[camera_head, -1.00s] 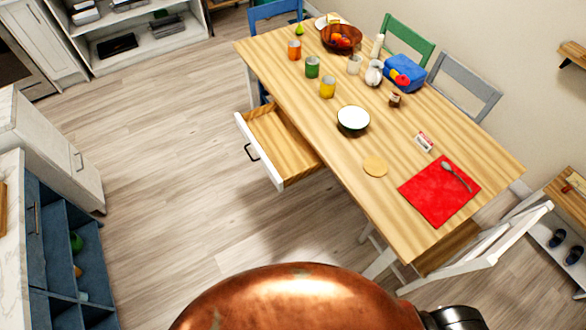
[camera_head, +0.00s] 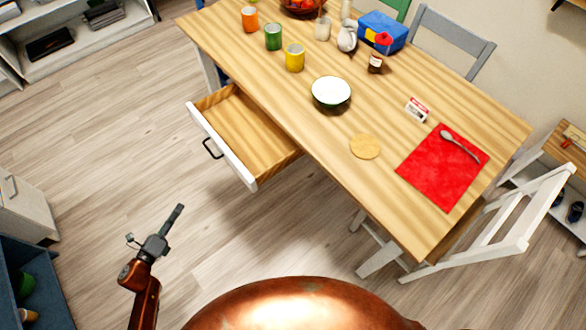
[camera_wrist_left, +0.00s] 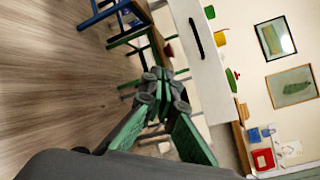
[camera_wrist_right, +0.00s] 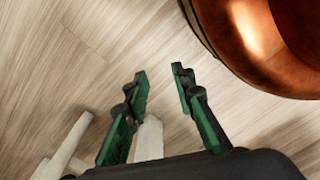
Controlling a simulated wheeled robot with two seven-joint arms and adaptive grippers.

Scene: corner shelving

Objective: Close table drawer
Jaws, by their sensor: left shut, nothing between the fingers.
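The table drawer (camera_head: 246,128) is pulled out from the left side of the wooden table (camera_head: 385,120). It looks empty, with a white front and a dark handle (camera_head: 212,149). My left gripper (camera_head: 178,212) is shut and empty, below and left of the drawer front in the head view, apart from it. In the left wrist view the white drawer front (camera_wrist_left: 200,65) and its handle (camera_wrist_left: 195,38) lie beyond the shut fingers (camera_wrist_left: 165,80).
A bowl (camera_head: 331,92), cups, a red mat (camera_head: 443,167) and other items stand on the table. A white chair (camera_head: 500,225) is at the near right. A blue cabinet (camera_head: 35,285) is at the lower left. The floor left of the drawer is clear.

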